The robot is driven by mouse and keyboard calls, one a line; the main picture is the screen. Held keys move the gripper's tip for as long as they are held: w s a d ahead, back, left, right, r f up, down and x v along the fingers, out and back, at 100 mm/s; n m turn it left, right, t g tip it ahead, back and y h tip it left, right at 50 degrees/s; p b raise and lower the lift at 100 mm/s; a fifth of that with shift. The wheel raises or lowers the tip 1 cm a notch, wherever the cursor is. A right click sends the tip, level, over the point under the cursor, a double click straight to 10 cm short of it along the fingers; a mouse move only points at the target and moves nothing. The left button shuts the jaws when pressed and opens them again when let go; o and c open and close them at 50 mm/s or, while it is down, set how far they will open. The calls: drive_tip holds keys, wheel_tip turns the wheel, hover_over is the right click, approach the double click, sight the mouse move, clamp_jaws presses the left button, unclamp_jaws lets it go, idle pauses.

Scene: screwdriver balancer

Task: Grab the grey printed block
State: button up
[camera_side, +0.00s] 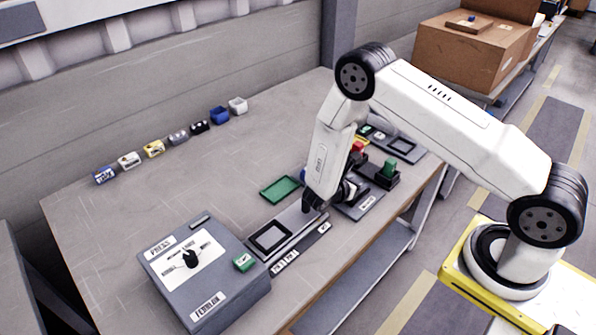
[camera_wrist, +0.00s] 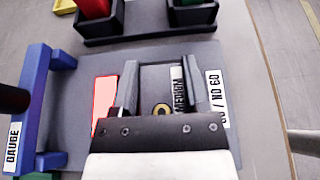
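A small grey block with printing (camera_side: 178,137) sits in the row of small items along the back of the table in the side view. It is far to the left of my gripper (camera_side: 314,204), which points down low over the dark plates near the table's front edge. In the wrist view my gripper (camera_wrist: 162,82) has its two fingers apart. Between them show a grey surface, a brass-coloured ring (camera_wrist: 162,110) and a white label reading MEDIUM (camera_wrist: 179,90). I see nothing clearly held. The grey printed block is not identifiable in the wrist view.
A grey press box (camera_side: 205,270) stands at front left, with a framed dark plate (camera_side: 270,237) beside it. A green tray (camera_side: 280,189) lies left of my gripper. A blue gauge frame (camera_wrist: 40,95) stands close by. The table's back middle is clear.

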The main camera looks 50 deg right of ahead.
clamp_jaws()
drive_tip(key=shift+r, duration=0.1)
drive_tip(key=shift+r, duration=1.1)
drive_tip(key=s+a+r, duration=0.4)
drive_tip(key=s+r, duration=0.6)
drive_tip(key=s, duration=0.3)
drive_tip(key=shift+s+r, duration=0.25)
drive_tip(key=shift+r, duration=0.05)
